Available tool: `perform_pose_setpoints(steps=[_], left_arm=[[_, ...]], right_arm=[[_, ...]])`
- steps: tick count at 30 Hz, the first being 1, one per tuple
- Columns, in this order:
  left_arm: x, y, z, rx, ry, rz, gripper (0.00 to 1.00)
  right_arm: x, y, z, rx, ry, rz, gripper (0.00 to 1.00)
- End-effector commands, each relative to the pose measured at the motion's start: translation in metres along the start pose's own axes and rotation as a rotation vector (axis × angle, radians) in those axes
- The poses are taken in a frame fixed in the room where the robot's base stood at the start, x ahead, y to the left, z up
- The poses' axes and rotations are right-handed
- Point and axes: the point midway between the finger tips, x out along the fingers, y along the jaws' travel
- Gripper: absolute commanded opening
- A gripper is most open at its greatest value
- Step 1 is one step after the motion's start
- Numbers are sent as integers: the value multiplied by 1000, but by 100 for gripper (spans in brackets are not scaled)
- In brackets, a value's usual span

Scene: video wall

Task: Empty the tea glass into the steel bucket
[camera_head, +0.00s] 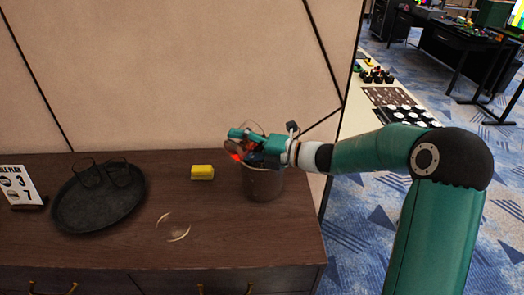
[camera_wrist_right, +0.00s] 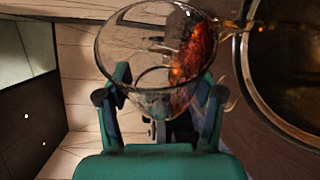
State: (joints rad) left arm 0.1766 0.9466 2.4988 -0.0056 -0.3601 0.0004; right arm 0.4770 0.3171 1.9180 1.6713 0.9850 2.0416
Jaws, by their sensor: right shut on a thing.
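The tea glass (camera_wrist_right: 145,50) is clear, with red-brown tea along its right side in the right wrist view. It is tipped toward the steel bucket (camera_wrist_right: 246,85), and amber liquid shows between its rim and the bucket's mouth. My right gripper (camera_wrist_right: 160,95) is shut on the glass. In the head view, the right gripper (camera_head: 245,146) holds the glass (camera_head: 233,149) on its side above the bucket (camera_head: 263,186), at the bucket's back left. The bucket stands upright on the cabinet top, with dark amber liquid showing inside. My left gripper is out of view.
A black oval tray (camera_head: 75,219) with dark-rimmed clear items on it lies left. A yellow sponge (camera_head: 202,172) and a clear round dish (camera_head: 178,236) lie nearer the bucket. The wall is close behind.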

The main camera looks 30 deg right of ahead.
Motion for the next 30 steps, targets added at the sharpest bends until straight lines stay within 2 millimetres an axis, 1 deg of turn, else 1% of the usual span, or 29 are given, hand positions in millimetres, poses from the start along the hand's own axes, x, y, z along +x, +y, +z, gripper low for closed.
perform_pose_setpoints(steps=[15,30], left_arm=[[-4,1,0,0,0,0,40],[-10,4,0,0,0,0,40]], right_arm=[[-3,3,8,56,0,25,17],[-1,2,3,113,1,48,17]])
